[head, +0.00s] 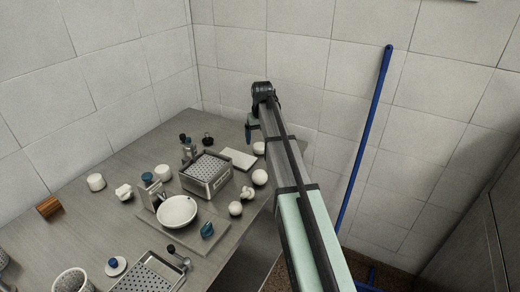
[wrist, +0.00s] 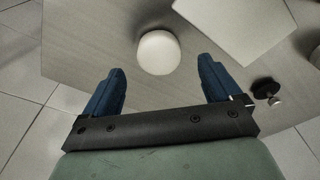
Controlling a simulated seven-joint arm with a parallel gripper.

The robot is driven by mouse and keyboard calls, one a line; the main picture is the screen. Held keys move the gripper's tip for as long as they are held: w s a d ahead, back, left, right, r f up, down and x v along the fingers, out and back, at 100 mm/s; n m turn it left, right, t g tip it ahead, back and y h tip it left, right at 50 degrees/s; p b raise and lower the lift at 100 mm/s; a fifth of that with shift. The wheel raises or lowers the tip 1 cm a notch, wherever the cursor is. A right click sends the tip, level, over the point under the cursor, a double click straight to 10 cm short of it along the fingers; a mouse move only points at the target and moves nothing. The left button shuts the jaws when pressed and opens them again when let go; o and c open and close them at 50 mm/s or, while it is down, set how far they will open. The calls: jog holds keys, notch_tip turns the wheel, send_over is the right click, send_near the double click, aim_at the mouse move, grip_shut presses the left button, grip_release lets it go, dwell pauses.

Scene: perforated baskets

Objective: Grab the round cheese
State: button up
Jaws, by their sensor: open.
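A white round cheese (wrist: 158,52) sits on the table near its edge, just beyond and between my open fingertips in the wrist view. In the head view it is a pale round piece (head: 259,148), partly hidden by my arm. My gripper (wrist: 161,72) is open, with two blue fingers apart and nothing between them. In the head view my gripper (head: 249,131) points down at the far end of the table. Whether the fingers reach the cheese's height is hard to tell.
A pale flat board (head: 238,158) lies left of the cheese in the head view. A perforated metal basket (head: 206,174) and white balls (head: 259,177) stand nearer. A small black-knobbed item (wrist: 266,91) is near the right finger. The tiled wall (head: 310,70) is behind.

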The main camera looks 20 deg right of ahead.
aim_at(260, 145)
jog(key=shift+w+f, duration=0.15)
jog(key=shift+f, duration=2.05)
jog(key=c, duration=1.2)
jog(key=shift+r, duration=0.1)
